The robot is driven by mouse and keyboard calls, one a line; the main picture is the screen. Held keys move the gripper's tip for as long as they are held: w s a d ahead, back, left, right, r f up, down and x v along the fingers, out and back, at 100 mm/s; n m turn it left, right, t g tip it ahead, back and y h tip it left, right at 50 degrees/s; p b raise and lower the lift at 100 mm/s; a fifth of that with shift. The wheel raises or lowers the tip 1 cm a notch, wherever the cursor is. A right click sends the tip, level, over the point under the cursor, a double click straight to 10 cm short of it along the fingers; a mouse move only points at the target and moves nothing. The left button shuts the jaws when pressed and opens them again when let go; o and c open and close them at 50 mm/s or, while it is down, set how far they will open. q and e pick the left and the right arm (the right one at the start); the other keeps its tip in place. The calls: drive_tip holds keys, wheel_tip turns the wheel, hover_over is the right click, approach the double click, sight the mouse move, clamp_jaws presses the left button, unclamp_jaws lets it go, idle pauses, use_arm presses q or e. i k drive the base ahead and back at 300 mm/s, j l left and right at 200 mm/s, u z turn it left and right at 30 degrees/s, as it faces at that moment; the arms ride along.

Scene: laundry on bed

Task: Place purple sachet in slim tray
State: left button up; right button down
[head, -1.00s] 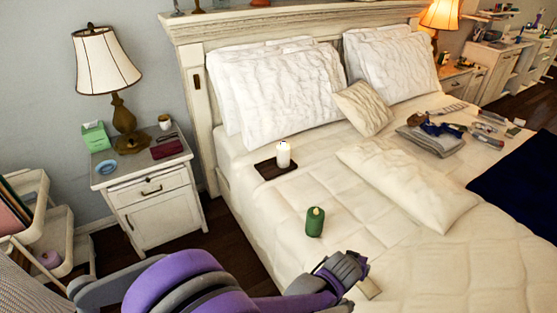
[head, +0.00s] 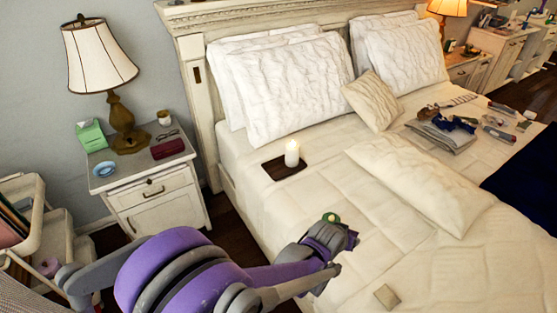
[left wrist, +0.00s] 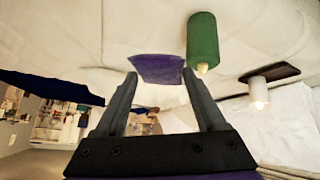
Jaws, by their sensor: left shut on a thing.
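The purple sachet (left wrist: 157,68) is a small flat purple piece held between the fingertips of my left gripper (left wrist: 155,82) in the left wrist view. In the head view my left gripper (head: 345,243) is over the near part of the bed, and I cannot clearly make out the sachet there. A thin dark brown tray (head: 274,170), which may be the slim tray, lies on the bed beyond the gripper. A lit white candle (head: 292,153) stands on it. The tray also shows at the right of the left wrist view (left wrist: 281,71). My right gripper is out of view.
A green candle (left wrist: 203,40) stands close beside the sachet; in the head view it is mostly hidden behind my left gripper. A beige square (head: 387,296) and a long cream pillow (head: 420,185) lie on the bed. A nightstand (head: 155,207) stands left of the bed.

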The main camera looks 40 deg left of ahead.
sight(280, 169)
drive_tip(key=i+j, duration=0.1)
drive_tip(key=j, duration=0.4)
drive_tip(key=i+j, duration=0.1)
drive_tip(key=j, duration=0.45)
drive_tip(key=i+j, duration=0.15)
drive_tip(key=j, duration=0.35)
drive_tip(key=i+j, duration=0.1)
drive_tip(key=j, duration=0.45)
drive_tip(key=i+j, duration=0.1)
drive_tip(key=j, duration=0.4)
drive_tip(key=i+j, duration=0.1)
drive_tip(key=j, duration=0.45)
